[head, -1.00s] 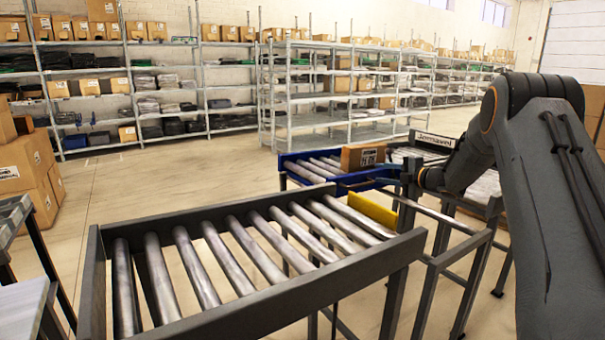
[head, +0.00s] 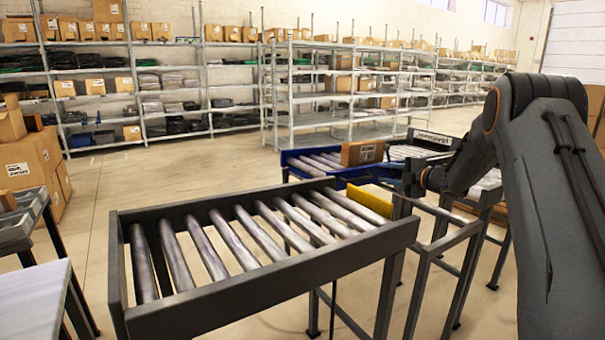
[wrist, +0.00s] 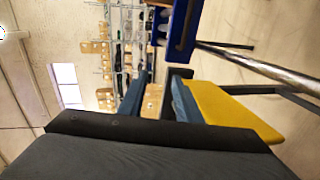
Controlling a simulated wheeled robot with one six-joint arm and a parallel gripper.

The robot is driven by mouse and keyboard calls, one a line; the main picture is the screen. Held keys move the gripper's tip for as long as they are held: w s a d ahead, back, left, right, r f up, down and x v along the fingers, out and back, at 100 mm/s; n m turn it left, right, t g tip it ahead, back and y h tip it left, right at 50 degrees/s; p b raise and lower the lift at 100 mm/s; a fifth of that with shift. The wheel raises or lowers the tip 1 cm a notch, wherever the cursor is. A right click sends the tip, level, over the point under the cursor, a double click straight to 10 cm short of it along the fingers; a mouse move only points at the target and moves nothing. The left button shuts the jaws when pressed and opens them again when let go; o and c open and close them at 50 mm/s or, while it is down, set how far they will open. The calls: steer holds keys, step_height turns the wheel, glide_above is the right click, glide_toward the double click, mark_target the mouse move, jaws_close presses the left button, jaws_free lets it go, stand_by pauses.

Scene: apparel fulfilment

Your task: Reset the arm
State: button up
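My arm (head: 540,160) rises at the right of the head view and bends down to the left. My gripper (head: 352,190) is at its end, beyond the far right corner of the near roller conveyor (head: 262,285).
A cardboard box (head: 362,153) sits on a blue-framed roller conveyor (head: 300,172) behind my gripper. Stacked cartons (head: 30,160) and a pale table (head: 35,305) stand at the left. Shelving (head: 340,100) lines the back. The floor at mid-left is clear.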

steer(key=s+d+m+g+h, duration=0.1)
steer(key=s+d+m+h, duration=0.2)
steer(key=s+m+h, duration=0.3)
steer(key=s+d+m+g+h, duration=0.1)
steer(key=s+d+m+h, duration=0.15)
steer(key=s+m, duration=0.55)
steer(key=s+a+f+m+g+h, duration=0.1)
steer(key=s+a+f+m+g, duration=0.15)
steer(key=s, duration=0.65)
steer(key=s+a+f+m+g, duration=0.1)
steer(key=s+m+g, duration=0.15)
steer(key=s, duration=0.65)
steer(key=s+a+f+m+g+h, duration=0.1)
steer(key=s+f+m+g, duration=0.15)
steer(key=s, duration=0.65)
steer(key=s+a+f+m+g+y, duration=0.1)
steer(key=s+a+m+g, duration=0.15)
steer(key=s, duration=0.55)
steer(key=s+a+f+m+g+y, duration=0.1)
steer(key=s+a, duration=0.2)
steer(key=s, duration=0.5)
steer(key=a+f+n+b, duration=0.35)
steer(key=a+b, duration=0.55)
steer(key=a, duration=0.4)
steer(key=d+r+m+p, duration=0.2)
steer(key=d+r+p, duration=0.4)
steer(key=p, duration=0.7)
steer(key=shift+s+d, duration=0.45)
steer(key=shift+d, duration=0.45)
